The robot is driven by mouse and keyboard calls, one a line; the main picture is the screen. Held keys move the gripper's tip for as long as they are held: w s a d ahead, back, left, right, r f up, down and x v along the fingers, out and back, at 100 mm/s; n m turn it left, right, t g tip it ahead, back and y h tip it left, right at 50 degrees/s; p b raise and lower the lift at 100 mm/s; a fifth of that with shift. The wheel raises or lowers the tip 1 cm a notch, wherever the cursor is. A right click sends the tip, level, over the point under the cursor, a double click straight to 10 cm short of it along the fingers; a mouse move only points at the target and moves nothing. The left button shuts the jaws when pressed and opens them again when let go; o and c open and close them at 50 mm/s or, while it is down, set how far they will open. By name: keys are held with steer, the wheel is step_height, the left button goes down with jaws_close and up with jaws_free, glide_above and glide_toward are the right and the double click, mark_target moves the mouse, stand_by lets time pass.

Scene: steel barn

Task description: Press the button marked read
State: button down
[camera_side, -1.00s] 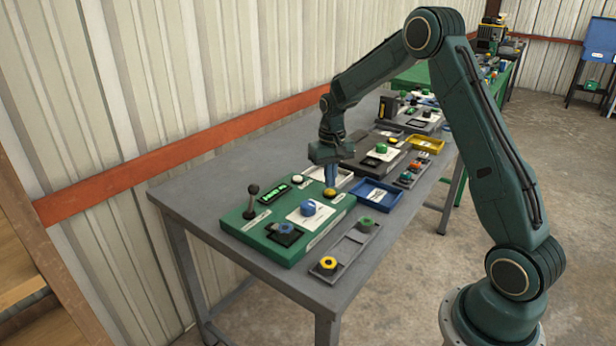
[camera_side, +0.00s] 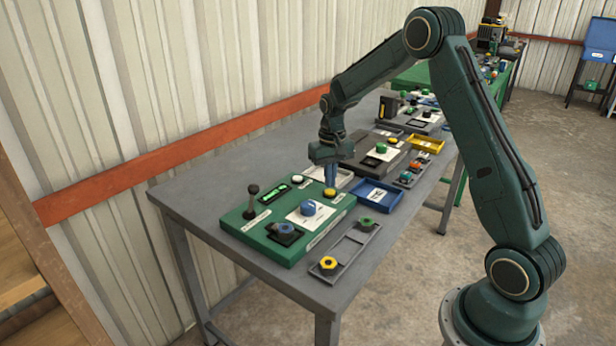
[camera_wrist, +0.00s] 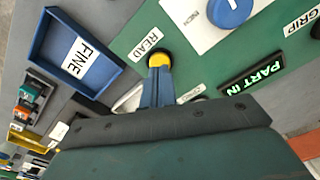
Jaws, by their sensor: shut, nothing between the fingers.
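The yellow button (camera_wrist: 160,60) sits on the green panel (camera_wrist: 125,45), with a label (camera_wrist: 149,42) marked READ beside it. In the side view the yellow button (camera_side: 330,193) is at the panel's right corner. My gripper (camera_wrist: 157,74) is shut and empty, its blue fingers pointing down at the button. In the side view my gripper (camera_side: 330,186) has its tips right at the button's top. The fingers cover part of the button, so I cannot tell whether they touch it or whether it is pressed down.
The panel also bears a blue knob (camera_side: 308,208), a black lever (camera_side: 252,198), a white button (camera_side: 297,179) and a lit display (camera_wrist: 252,74) reading PART IN. A blue tray (camera_side: 374,193) marked FINE and a grey tray (camera_side: 350,246) stand close by. The table's left end is clear.

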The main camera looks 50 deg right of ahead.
mark_target(330, 192)
steer(key=shift+f, duration=0.95)
stand_by(0.6)
steer(key=shift+r, duration=0.1)
step_height(330, 192, up, 7)
steer(key=shift+r, duration=0.2)
stand_by(1.2)
stand_by(0.5)
